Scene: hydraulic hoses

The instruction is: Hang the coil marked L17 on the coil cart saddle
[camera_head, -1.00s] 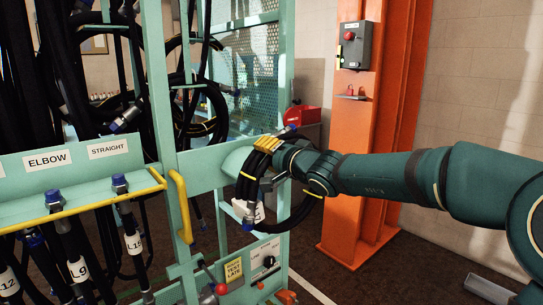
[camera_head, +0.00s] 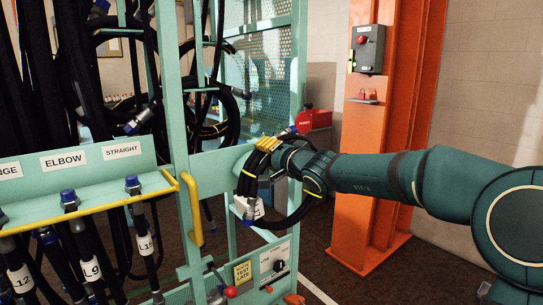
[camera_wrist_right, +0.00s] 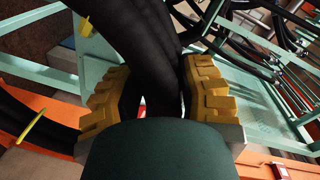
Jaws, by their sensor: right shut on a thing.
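My right gripper (camera_head: 266,146) is shut on a black hose coil (camera_head: 246,186) with yellow bands, a blue-capped end and a white tag (camera_head: 258,208) too small to read. The coil hangs below the fingers, in front of the green cart frame (camera_head: 191,200). In the right wrist view, the yellow finger pads (camera_wrist_right: 160,95) sit either side of the black hose (camera_wrist_right: 140,45). A pale green rounded part (camera_head: 225,160), possibly the saddle, is just left of the coil; I cannot tell whether they touch. My left gripper is not in view.
Hoses tagged L9 (camera_head: 91,270) and others hang from a rack with ELBOW and STRAIGHT labels at left. A yellow handle (camera_head: 191,208) stands on the frame's post. An orange column (camera_head: 372,190) stands behind my right arm. Dark floor (camera_head: 300,240) shows between.

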